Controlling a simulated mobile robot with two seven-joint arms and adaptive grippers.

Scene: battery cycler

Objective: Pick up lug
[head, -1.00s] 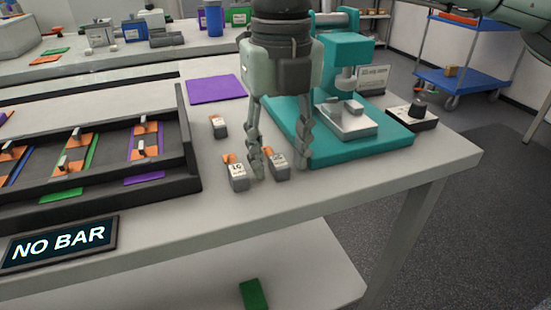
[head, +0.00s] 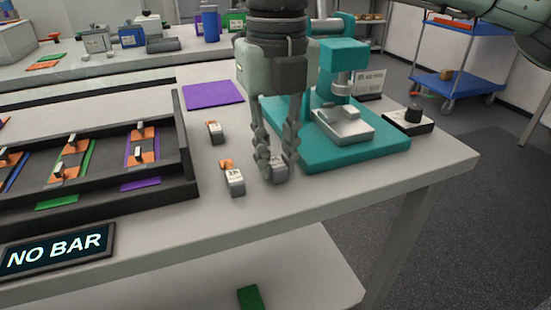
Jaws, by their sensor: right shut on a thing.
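My right gripper (head: 276,165) points straight down over the table's front part, its fingers shut on a small grey lug (head: 277,171). The fingers hide much of this lug, and it appears at table height; I cannot tell whether it is clear of the surface. A second grey lug (head: 235,182) with a white label and orange tab stands just left of the gripper. A third similar lug (head: 216,132) stands farther back on the left. My left gripper is not in view.
A teal press (head: 345,150) stands close to the right of the gripper. A black rack (head: 190,185) with coloured strips lies left. A purple mat (head: 213,93) lies behind. A black knob box (head: 408,120) is at the right. A "NO BAR" display (head: 58,249) is in front.

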